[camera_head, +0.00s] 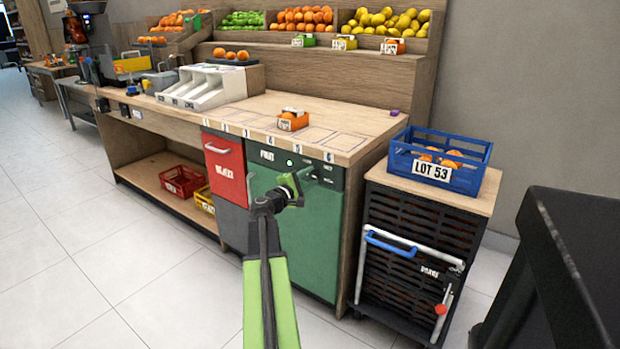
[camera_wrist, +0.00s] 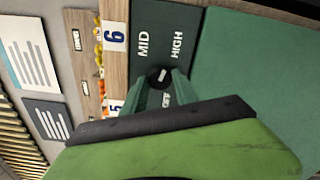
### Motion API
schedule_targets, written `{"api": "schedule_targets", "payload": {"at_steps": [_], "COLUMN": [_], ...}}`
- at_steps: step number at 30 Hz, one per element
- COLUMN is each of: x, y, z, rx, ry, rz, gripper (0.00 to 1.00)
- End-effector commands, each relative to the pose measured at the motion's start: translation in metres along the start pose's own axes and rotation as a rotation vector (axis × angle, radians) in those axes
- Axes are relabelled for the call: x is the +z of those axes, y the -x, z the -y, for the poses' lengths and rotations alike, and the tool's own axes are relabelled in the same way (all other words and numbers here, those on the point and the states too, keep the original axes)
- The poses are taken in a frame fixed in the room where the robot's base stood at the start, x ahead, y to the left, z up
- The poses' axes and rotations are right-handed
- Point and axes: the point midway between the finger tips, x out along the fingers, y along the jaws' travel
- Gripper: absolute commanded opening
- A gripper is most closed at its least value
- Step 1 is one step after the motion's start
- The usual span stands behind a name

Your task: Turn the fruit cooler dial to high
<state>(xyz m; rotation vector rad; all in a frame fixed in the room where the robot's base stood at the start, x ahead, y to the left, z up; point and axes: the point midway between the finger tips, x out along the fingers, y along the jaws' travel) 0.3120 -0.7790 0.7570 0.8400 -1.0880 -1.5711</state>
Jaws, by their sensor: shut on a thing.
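The fruit cooler (camera_head: 310,245) is a green-fronted unit under the counter, with a dark green panel along its top. The wrist view shows this panel (camera_wrist: 165,20) with the words MID and HIGH and a third label partly hidden between my fingers. The black dial (camera_wrist: 156,73) has a pale pointer mark, and I cannot tell exactly which word it points at. My gripper (camera_wrist: 160,85) is shut on the dial, one finger at each side.
A red drawer front (camera_head: 224,168) is left of the cooler. A black slatted cart (camera_head: 405,255) with a blue LOT 53 crate (camera_head: 437,160) stands close on the right. The floor at left is clear.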

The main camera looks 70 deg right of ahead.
Motion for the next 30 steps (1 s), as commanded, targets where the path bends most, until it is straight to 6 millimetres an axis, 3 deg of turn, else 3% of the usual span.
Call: {"api": "schedule_targets", "payload": {"at_steps": [17,18,21,30], "x": [0.0041,0.0041,0.0033,0.0018], "y": [-0.0006,-0.0006,-0.0006,0.0000], "z": [0.0030,0.0031,0.0025,0.0013], "rx": [-0.007,-0.007,-0.006,-0.003], "ry": [-0.029,-0.029,-0.028,-0.026], "rz": [0.010,0.010,0.008,0.005], "gripper": [0.00,0.39,0.53,0.55]}}
